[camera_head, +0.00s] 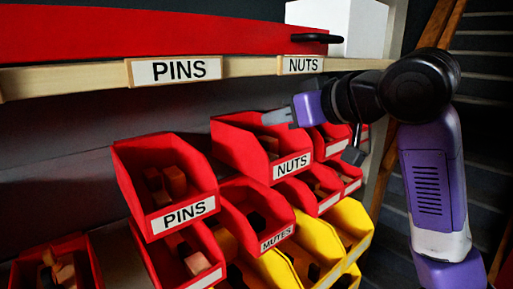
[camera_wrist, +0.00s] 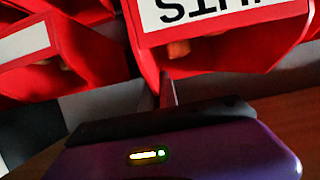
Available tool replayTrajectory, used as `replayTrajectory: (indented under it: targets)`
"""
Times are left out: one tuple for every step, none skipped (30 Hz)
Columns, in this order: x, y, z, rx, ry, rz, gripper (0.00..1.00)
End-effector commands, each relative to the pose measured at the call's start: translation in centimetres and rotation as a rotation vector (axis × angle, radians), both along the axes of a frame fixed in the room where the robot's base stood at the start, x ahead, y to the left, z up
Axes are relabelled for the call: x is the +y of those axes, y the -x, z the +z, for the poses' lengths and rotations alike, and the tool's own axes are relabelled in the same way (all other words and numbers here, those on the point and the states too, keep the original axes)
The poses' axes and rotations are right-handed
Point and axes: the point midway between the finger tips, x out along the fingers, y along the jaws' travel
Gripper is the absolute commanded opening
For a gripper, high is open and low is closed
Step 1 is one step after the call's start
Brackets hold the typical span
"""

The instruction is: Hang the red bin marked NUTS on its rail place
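The red bin marked NUTS (camera_head: 292,166) is in the upper row of bins in the head view, below the shelf label NUTS (camera_head: 303,64), with brown pieces inside. Its label faces out and appears upside down in the wrist view (camera_wrist: 215,14). My gripper (camera_head: 277,116) comes in from the right, its pale grey fingertip over the bin's back right rim. In the wrist view, a narrow grey finger (camera_wrist: 168,92) stands beside a red wall edge. I cannot tell whether the fingers grip this wall. The rail behind the bin is hidden.
A red PINS bin (camera_head: 183,213) hangs to the left. The MUTES bin (camera_head: 277,236) and several yellow bins (camera_head: 318,238) sit below, and more red bins (camera_head: 335,146) close on the right. The wooden shelf edge (camera_head: 70,78) runs above, carrying a white box (camera_head: 345,24).

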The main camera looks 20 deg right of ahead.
Motion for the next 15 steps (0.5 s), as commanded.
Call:
replayTrajectory:
  targets:
    - [0.04, -0.06, 0.03, 0.0, 0.0, 0.0, 0.0]
    - [0.05, -0.09, 0.02, 0.0, 0.0, 0.0, 0.0]
    - [0.07, -0.13, 0.03, 0.0, 0.0, 0.0, 0.0]
    - [0.08, -0.16, 0.03, 0.0, 0.0, 0.0, 0.0]
    - [0.09, -0.19, 0.03, 0.0, 0.0, 0.0, 0.0]
    - [0.1, -0.23, 0.02, 0.0, 0.0, 0.0, 0.0]
    - [0.11, -0.27, 0.03, 0.0, 0.0, 0.0, 0.0]
    - [0.12, -0.29, 0.02, 0.0, 0.0, 0.0, 0.0]
    - [0.14, -0.33, 0.02, 0.0, -0.001, 0.0, 0.0]
    - [0.14, -0.38, 0.02, 0.0, -0.001, 0.0, 0.0]
    - [0.16, -0.41, 0.02, 0.0, -0.001, 0.0, 0.0]
    - [0.16, -0.45, 0.01, 0.0, -0.001, 0.0, 0.0]
    - [0.18, -0.48, 0.01, 0.0, -0.001, 0.0, 0.0]
    - [0.19, -0.51, 0.01, 0.0, -0.001, 0.0, 0.0]
    - [0.19, -0.55, 0.01, 0.0, -0.001, -0.001, 0.0]
